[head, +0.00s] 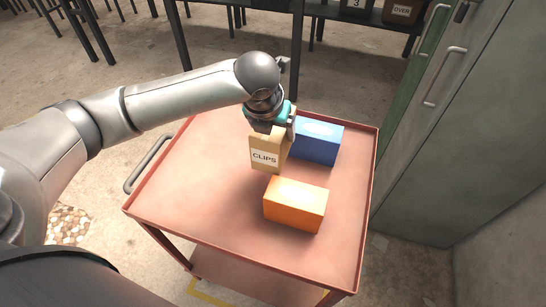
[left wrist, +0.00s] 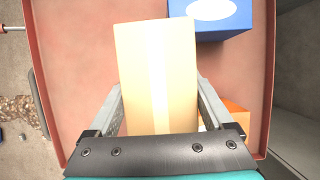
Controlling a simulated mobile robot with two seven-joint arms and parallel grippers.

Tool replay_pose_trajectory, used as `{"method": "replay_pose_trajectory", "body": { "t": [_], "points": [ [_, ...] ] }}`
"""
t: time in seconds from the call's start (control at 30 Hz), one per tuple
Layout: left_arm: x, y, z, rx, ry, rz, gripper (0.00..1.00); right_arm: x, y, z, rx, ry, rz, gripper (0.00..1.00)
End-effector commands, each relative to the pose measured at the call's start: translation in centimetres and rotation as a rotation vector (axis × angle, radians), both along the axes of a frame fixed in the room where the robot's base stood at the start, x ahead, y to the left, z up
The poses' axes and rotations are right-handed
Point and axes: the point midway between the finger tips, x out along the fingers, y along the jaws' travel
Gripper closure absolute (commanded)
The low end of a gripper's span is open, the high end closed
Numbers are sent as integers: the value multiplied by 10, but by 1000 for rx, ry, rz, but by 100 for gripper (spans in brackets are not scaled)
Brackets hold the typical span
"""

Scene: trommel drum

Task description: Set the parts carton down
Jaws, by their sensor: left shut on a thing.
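The parts carton (head: 264,153) is a tan box with a white label reading CLIPS. My left gripper (head: 272,127) is shut on it from above, over the red cart top (head: 190,190). In the left wrist view the carton (left wrist: 157,75) stands between the two fingers of the left gripper (left wrist: 158,110), with a pale tape strip along it. I cannot tell whether the carton's bottom touches the cart top. My right gripper is in neither view.
An orange box (head: 295,204) sits on the cart just right of and nearer than the carton. A blue box (head: 319,141) sits behind it to the right. The cart's left side is clear. A grey cabinet (head: 450,120) stands close on the right.

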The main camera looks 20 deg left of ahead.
Motion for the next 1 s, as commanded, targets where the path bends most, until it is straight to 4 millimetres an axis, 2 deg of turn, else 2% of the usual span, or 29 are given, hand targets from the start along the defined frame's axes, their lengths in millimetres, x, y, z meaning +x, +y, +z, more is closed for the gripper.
{"method": "replay_pose_trajectory", "body": {
  "t": [0.03,0.1,0.37,0.6,0.97,1.0],
  "points": [
    [0,0,-15,0,2,1,97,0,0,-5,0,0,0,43],
    [0,0,-27,0,1,1,97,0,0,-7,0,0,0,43],
    [1,0,-46,0,-2,1,97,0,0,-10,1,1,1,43],
    [0,0,-81,0,0,0,97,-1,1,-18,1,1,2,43],
    [1,0,-86,0,-2,0,97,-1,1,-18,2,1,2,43],
    [0,0,-87,1,0,0,13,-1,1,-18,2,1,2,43]
  ]
}}
